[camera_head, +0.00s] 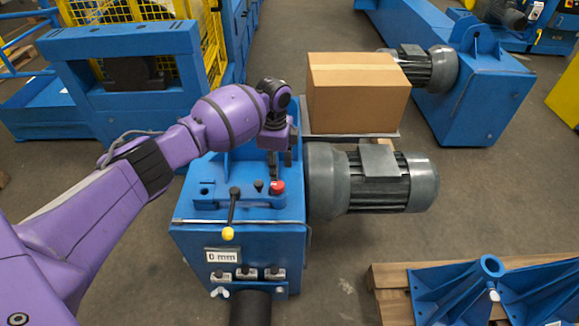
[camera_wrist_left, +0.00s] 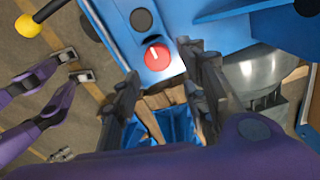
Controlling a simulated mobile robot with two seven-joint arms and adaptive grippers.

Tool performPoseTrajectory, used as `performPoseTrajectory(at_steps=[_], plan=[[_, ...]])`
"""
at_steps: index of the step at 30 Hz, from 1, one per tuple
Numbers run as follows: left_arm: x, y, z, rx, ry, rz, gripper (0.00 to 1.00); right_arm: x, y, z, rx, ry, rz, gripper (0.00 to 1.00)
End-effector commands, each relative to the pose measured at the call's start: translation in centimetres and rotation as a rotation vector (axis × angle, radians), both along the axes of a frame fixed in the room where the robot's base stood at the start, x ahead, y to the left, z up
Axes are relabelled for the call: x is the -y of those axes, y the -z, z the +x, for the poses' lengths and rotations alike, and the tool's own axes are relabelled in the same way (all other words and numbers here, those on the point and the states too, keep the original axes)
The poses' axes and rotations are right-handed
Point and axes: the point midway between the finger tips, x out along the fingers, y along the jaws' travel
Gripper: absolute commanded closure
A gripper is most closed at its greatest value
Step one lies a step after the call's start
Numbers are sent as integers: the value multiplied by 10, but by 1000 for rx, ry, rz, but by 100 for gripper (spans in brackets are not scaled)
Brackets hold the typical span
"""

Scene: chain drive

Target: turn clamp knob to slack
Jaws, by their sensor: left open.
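The red clamp knob (camera_head: 277,187), with a short white mark, sits on the blue machine's top (camera_head: 207,206). In the left wrist view the red knob (camera_wrist_left: 157,56) appears between the tips of my two dark fingers, with gaps on both sides. My left gripper (camera_head: 280,165) is open and points down just behind the knob in the head view; its fingers also show in the left wrist view (camera_wrist_left: 162,72). I see no clear contact with the knob. My right gripper is not visible in the head view.
A black lever with a yellow ball (camera_head: 228,233) and a small black knob (camera_head: 258,185) stand left of the red knob. A grey motor (camera_head: 405,181) lies to the right. A cardboard box (camera_head: 357,95) is behind it. A sign (camera_head: 222,255) reads 0 mm.

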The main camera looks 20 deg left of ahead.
Motion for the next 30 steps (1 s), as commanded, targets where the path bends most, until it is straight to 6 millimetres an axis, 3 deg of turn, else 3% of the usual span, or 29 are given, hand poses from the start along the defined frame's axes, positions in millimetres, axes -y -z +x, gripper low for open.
performPoseTrajectory(at_steps=[5, 11, 18, 29, 30], plan=[[0, 7, -2, -10, 49, 5, 60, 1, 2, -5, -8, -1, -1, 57], [1, 40, -3, -10, 48, 4, 60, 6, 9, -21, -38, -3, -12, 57], [1, 69, -2, -7, 47, 3, 60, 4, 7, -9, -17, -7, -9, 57], [1, 74, -2, -3, 48, 4, 60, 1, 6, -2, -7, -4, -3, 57], [1, 74, -2, -3, 48, 4, 65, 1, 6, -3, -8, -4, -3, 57]])
